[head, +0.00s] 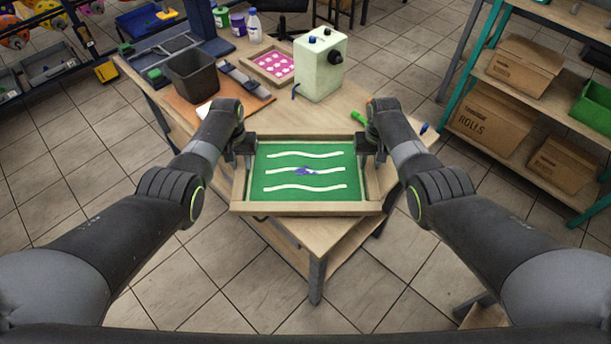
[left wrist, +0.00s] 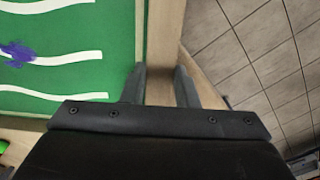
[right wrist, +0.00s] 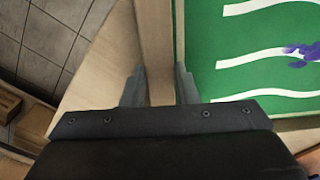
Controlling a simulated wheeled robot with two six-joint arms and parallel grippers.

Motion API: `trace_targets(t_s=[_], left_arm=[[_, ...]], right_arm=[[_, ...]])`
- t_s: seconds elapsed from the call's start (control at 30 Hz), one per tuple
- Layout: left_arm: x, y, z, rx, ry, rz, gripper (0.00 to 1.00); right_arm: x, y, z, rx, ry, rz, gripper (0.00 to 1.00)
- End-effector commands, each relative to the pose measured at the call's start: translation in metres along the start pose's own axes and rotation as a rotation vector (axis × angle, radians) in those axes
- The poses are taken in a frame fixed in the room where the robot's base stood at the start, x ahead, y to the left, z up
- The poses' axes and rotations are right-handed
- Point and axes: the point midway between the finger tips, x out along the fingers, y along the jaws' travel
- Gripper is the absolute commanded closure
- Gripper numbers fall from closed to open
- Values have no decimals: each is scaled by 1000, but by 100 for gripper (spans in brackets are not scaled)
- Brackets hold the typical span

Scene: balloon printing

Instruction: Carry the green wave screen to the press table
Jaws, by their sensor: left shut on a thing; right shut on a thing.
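The green wave screen (head: 306,192) is a wooden frame around a green sheet with white wavy lines and a purple smudge near its middle. It is over the near corner of the wooden press table (head: 356,235); whether it touches the top I cannot tell. My left gripper (head: 244,160) is shut on the frame's left side bar, which runs between its fingers in the left wrist view (left wrist: 160,85). My right gripper (head: 369,158) is shut on the right side bar, also seen in the right wrist view (right wrist: 160,85).
On the table behind the screen are a pale green box with knobs (head: 319,70), a framed pink-dotted screen (head: 273,65), a dark bin (head: 193,76) and a green-handled tool (head: 358,117). A shelf with cardboard boxes (head: 523,66) stands at right. Tiled floor lies in front.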

Motion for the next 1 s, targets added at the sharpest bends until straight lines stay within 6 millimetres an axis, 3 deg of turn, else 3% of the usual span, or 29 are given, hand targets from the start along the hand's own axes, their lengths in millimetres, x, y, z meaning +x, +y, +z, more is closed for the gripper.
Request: trace_targets(t_s=[0.27,0.3,0.43,0.77,1.0], left_arm=[[15,0,-1,0,1,0,100],[13,0,0,0,1,0,69],[13,0,0,0,0,0,52],[12,0,0,0,1,0,51],[-4,0,-1,0,4,1,51]], right_arm=[[15,0,0,0,1,0,100],[13,0,0,0,0,0,69],[13,0,0,0,0,0,52],[13,0,0,0,0,0,51],[13,0,0,0,0,0,51]])
